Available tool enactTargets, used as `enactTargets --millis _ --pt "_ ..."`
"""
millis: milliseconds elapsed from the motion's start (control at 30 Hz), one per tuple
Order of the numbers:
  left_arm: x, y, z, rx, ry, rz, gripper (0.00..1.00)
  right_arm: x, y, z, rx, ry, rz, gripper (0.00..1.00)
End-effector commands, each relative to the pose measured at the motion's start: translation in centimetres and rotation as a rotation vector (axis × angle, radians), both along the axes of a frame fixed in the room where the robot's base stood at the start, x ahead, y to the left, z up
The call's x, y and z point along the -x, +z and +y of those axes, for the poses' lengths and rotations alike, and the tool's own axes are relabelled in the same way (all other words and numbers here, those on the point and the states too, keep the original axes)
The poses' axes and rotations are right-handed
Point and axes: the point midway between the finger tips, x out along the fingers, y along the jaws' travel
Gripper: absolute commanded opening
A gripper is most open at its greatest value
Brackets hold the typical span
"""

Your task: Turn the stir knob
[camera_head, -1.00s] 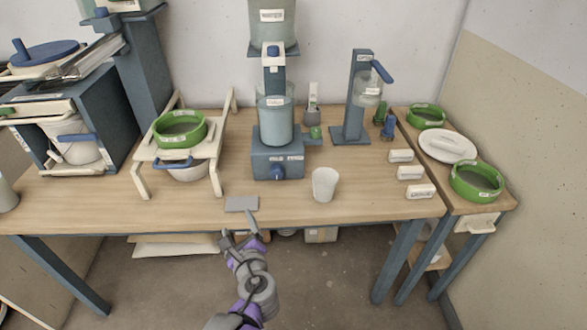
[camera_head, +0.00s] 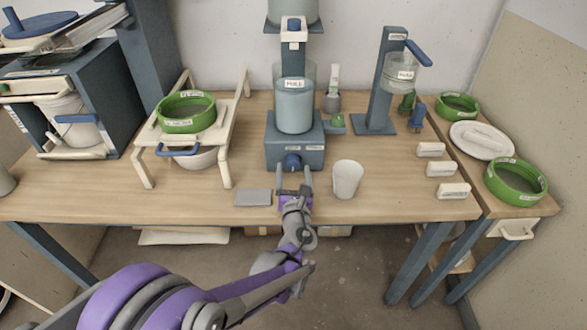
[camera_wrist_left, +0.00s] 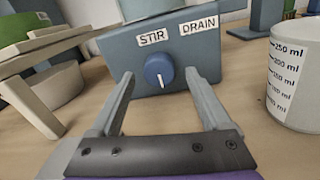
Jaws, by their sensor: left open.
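The blue round stir knob (camera_head: 292,161) sits on the front of the blue-grey mixer base (camera_head: 309,152). In the left wrist view, the knob (camera_wrist_left: 158,69) has a white pointer mark facing down. The labels STIR (camera_wrist_left: 152,38) and DRAIN (camera_wrist_left: 199,26) are on the panel above it. My left gripper (camera_head: 294,177) is open in front of the knob. In the left wrist view its fingers (camera_wrist_left: 161,77) are spread to either side of the knob, with gaps showing. My right gripper is out of view.
A white measuring cup (camera_head: 347,179) stands close to the right of my left gripper. A grey flat plate (camera_head: 253,197) lies to its left. A cream stand (camera_head: 148,170) with a green sieve (camera_head: 187,125) is further left. White labelled blocks (camera_head: 441,169) lie right.

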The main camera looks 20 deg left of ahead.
Motion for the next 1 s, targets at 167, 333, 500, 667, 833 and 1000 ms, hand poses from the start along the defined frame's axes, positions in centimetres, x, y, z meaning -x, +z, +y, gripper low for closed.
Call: enactTargets --millis 167,333,500,667,833,1000 --pt "-1.4 0.0 0.5 0.0 0.001 0.0 0.81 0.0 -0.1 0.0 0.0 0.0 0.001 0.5" --pt "-1.6 0.0 0.5 0.001 0.0 0.0 0.81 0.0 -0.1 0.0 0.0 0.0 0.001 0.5" --pt "-1.6 0.0 0.5 0.001 0.0 0.0 0.76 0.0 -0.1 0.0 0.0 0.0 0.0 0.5" --pt "-1.6 0.0 0.5 0.001 0.0 0.0 0.47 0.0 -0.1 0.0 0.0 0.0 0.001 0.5" --pt "-1.6 0.0 0.5 0.001 0.0 0.0 0.17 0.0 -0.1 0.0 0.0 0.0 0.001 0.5" --pt "-1.6 0.0 0.5 0.002 0.0 -0.001 0.0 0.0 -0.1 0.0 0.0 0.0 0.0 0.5"
